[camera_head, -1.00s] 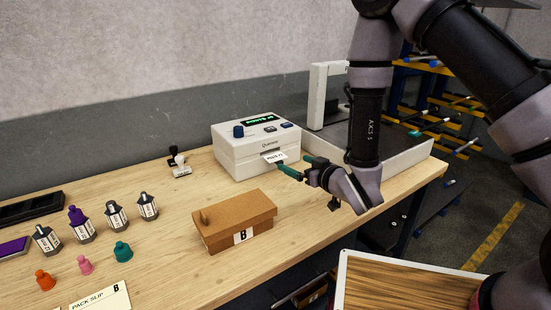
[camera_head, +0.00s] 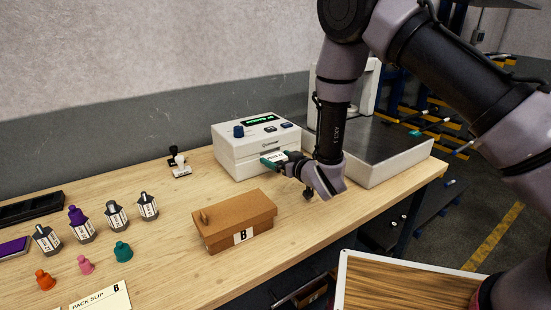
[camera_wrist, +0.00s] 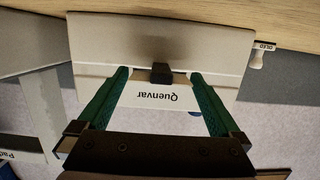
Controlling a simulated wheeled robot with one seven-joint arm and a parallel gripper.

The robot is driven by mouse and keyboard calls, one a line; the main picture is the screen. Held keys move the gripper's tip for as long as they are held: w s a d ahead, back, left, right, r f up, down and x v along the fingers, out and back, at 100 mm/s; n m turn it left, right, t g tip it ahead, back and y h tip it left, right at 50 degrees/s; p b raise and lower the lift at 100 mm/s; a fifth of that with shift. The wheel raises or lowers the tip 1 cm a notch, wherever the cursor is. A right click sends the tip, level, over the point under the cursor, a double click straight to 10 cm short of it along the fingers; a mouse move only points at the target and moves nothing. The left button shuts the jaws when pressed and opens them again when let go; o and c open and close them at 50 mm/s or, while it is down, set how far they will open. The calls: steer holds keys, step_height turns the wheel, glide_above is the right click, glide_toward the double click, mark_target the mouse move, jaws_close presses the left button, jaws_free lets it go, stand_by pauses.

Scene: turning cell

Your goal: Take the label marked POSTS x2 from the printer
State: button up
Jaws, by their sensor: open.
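The printer (camera_head: 240,158) is a white box on the bench with a green-lit display (camera_head: 258,121). A small part of the white label (camera_head: 292,154) shows at its front in the head view, partly covered by my gripper; its print is unreadable there. My gripper (camera_head: 277,161) is open at the printer's front, one green finger in front of the label. In the wrist view the two green fingers (camera_wrist: 161,97) stand apart on either side of the upside-down word Quenvar and a small dark block. I cannot tell whether the label lies between the fingers or touches them.
A brown box marked B (camera_head: 235,222) stands in front of the printer. A stamp (camera_head: 179,163) is to its left. A grey-topped machine (camera_head: 385,150) stands close on the right. Several bottles and coloured caps are at the left; bare bench lies between.

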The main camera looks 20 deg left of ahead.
steer(key=c, duration=1)
steer(key=shift+c, duration=0.2)
